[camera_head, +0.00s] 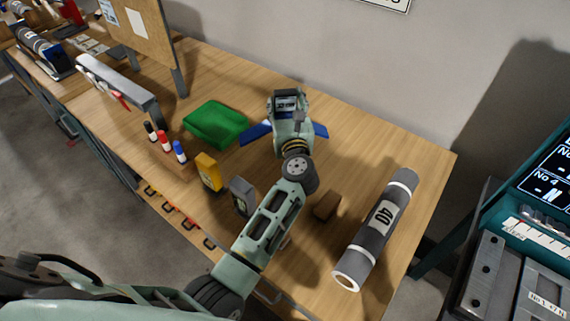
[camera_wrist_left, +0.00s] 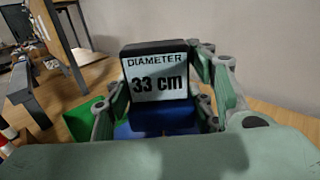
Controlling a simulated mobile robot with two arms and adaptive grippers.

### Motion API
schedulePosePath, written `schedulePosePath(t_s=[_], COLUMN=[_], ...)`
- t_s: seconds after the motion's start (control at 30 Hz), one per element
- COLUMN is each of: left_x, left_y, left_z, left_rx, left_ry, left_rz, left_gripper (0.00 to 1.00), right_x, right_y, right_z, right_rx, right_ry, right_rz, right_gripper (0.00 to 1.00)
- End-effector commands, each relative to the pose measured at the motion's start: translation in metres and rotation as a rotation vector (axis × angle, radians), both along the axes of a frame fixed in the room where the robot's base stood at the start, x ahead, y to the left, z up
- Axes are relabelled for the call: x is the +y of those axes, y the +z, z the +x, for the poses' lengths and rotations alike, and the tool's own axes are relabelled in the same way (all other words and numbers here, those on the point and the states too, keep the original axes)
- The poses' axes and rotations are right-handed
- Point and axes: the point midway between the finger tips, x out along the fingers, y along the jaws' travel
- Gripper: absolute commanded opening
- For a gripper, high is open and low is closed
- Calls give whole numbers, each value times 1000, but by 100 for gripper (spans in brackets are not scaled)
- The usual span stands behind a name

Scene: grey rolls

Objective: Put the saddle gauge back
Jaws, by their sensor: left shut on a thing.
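The saddle gauge (camera_head: 287,102) has a dark-framed display and blue splayed legs. In the left wrist view the display of the gauge (camera_wrist_left: 158,84) reads "DIAMETER 33 cm", with its blue lower part beneath. My left gripper (camera_head: 290,125) is shut on the gauge at the back middle of the bench; its fingers also flank the display in the wrist view (camera_wrist_left: 160,105). I cannot tell whether the gauge touches the bench. A grey roll (camera_head: 367,244) marked "40" lies to the right, apart from the gauge. My right gripper is not in view.
A green pad (camera_head: 215,125) lies left of the gauge on the wooden bench (camera_head: 365,137). Several markers (camera_head: 164,141), a yellow block (camera_head: 209,171), a grey block (camera_head: 241,195) and a brown block (camera_head: 327,205) stand nearer the front. A board (camera_head: 140,35) rises at the back left.

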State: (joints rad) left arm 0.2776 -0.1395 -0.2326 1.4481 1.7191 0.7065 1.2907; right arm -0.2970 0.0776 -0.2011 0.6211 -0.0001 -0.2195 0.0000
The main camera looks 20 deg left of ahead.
Motion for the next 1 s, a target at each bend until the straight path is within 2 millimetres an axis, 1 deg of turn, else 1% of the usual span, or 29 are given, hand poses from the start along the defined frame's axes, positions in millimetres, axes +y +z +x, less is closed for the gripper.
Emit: schedulePosePath(t_s=[0.03, 0.17, 0.4, 0.63, 0.83, 1.0], left_x=[0, 0, 0, 0, 0, 0], left_y=[-3, -17, -58, -73, -100, -100], left_z=[1, 1, 1, 1, 1, 0], left_rx=[-4, -3, -4, -5, -4, -4], left_ry=[-1, -1, -1, -1, -1, -1], left_rz=[1, 3, 4, 2, 3, 2], left_gripper=[3, 3, 3, 3, 3, 3], right_x=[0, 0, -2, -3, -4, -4], right_y=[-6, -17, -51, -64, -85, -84], right_z=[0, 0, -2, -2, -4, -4], right_rx=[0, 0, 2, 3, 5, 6], right_ry=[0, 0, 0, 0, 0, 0], right_rz=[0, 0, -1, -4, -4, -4], right_gripper=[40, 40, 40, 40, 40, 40])
